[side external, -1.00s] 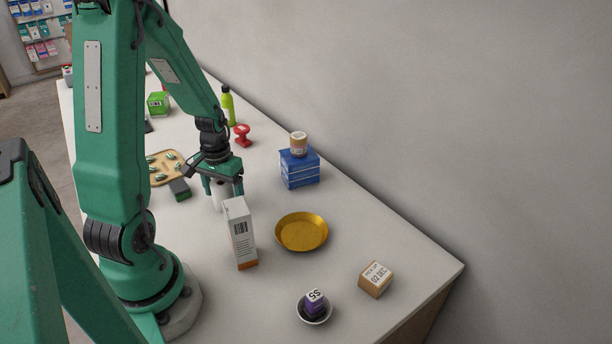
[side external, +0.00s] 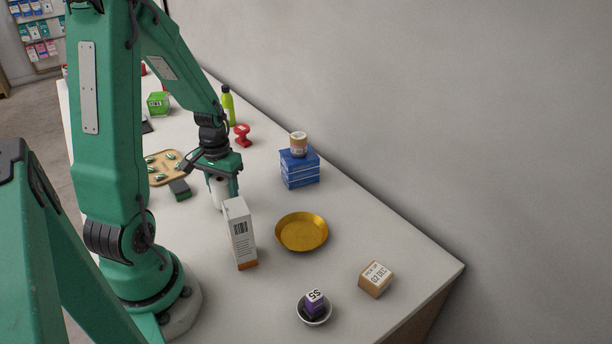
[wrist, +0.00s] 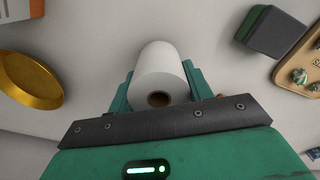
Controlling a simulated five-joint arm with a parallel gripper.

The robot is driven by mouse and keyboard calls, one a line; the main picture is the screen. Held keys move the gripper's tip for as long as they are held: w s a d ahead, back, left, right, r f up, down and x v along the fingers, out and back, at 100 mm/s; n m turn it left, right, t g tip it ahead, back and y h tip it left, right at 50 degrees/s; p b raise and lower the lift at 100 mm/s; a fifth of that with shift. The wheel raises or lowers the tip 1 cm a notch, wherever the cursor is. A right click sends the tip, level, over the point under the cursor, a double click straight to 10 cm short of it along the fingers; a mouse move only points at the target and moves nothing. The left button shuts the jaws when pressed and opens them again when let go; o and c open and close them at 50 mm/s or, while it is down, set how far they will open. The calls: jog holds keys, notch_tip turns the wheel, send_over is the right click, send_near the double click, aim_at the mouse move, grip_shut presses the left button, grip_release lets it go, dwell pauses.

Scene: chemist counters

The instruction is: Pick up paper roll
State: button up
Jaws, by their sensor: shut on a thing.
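The white paper roll (side external: 216,193) stands on the counter, partly hidden by my gripper and the tall white box in the side view. In the wrist view the paper roll (wrist: 161,69) sits between my two fingers, its brown core facing the camera. My gripper (side external: 222,187) is shut on the roll, with a green finger on each side of it. It also shows in the wrist view (wrist: 158,85). I cannot tell whether the roll is clear of the counter.
A tall white box (side external: 240,233) stands just in front of the roll. A gold dish (side external: 301,232) lies to the right. A green-and-black block (side external: 180,190) and a tan tray (side external: 158,177) are to the left. Blue boxes (side external: 299,169) bearing a jar (side external: 299,144) stand behind right.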

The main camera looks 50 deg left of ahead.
jog(key=shift+r, duration=0.8)
jog(key=w+d+r, duration=0.1)
jog(key=d+r, duration=0.7)
jog(key=d, duration=0.3)
jog(key=shift+w+d+r, duration=0.15)
jog(key=shift+w+d, duration=0.1)
jog(key=shift+d, duration=0.05)
